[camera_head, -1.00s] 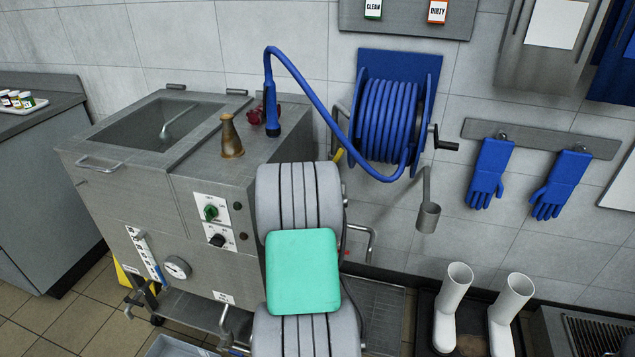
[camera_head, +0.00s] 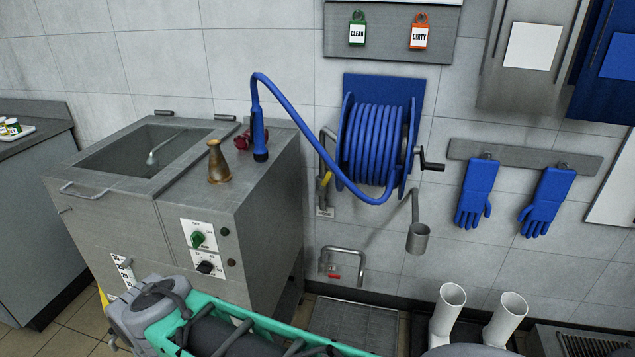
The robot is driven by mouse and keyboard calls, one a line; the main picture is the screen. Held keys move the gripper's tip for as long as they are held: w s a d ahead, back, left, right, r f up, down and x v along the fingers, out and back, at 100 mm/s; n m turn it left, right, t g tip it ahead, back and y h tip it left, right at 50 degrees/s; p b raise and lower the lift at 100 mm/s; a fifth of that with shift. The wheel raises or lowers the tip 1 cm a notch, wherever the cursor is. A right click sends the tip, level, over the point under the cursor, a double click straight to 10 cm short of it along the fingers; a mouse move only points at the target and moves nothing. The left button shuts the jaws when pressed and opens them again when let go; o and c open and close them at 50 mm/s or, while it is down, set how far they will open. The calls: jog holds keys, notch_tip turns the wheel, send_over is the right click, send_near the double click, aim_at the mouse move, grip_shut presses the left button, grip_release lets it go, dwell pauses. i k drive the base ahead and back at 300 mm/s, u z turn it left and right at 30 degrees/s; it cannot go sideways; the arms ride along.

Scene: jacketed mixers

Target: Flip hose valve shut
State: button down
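The hose valve with a yellow lever (camera_head: 325,181) sits on a grey pipe on the wall, just left of the hose reel (camera_head: 375,145). The lever is tilted, and a small label is below it. The blue hose (camera_head: 310,115) loops from the reel over to a blue nozzle (camera_head: 260,135) standing on the steel mixer's top (camera_head: 250,165). Parts of my arm cross the bottom of the view, well below and in front of the valve. I cannot make out gripper fingers in the view.
A lower pipe (camera_head: 345,250) with a red lever (camera_head: 333,275) is on the wall below. A metal cup (camera_head: 418,238) hangs to the right of the valve. A brass cone (camera_head: 218,163) stands on the mixer. White boots (camera_head: 505,318) are at the lower right.

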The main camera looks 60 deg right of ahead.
aim_at(326, 179)
jog(key=u, duration=0.6)
jog(key=k, duration=0.9)
jog(key=z, duration=0.8)
jog(key=i, duration=1)
